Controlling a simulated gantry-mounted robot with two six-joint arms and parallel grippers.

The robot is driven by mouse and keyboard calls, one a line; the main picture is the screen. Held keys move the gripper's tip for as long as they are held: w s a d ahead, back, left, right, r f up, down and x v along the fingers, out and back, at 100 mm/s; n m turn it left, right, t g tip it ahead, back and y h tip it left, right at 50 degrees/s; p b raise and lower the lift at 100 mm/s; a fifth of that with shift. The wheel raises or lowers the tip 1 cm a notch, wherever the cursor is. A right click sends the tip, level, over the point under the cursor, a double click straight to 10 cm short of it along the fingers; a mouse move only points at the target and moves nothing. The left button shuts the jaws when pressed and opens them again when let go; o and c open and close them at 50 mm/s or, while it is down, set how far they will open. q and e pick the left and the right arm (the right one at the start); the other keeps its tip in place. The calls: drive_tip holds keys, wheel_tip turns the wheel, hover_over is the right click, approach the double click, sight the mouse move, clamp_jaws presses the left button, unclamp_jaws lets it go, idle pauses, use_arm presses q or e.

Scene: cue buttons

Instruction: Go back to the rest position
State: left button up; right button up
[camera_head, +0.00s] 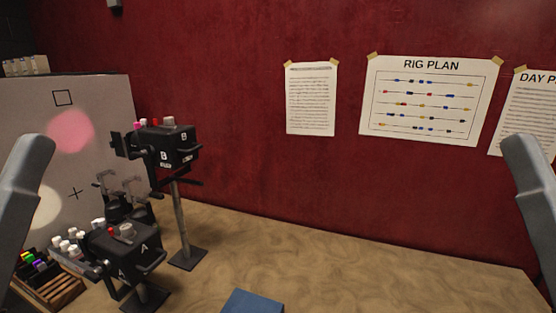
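Grey parts of my two arms stand at the left and right edges of the head view. Neither gripper shows in the picture, so I cannot see their fingers or anything in them. A black device marked A (126,252) stands low at the left on the table, with a red button and a grey knob on top. A second black device marked B (168,148) sits higher on a post behind it, with small coloured buttons on top.
A grey panel (98,110) with a pink spot stands at the left. A wooden rack (62,291) of coloured pieces sits at lower left. A blue block (252,302) lies at the front edge. The sandy tabletop (370,265) is clear to the right. Papers, including a rig plan (430,100), hang on the red wall.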

use_arm(q)
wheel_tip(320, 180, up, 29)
drive_tip(key=p, duration=2.5)
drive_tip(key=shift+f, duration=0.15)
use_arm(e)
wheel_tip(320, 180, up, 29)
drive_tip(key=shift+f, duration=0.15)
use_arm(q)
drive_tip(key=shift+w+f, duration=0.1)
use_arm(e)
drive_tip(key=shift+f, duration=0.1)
use_arm(q)
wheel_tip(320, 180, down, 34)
drive_tip(key=b, duration=3.3)
drive_tip(key=shift+b, duration=0.35)
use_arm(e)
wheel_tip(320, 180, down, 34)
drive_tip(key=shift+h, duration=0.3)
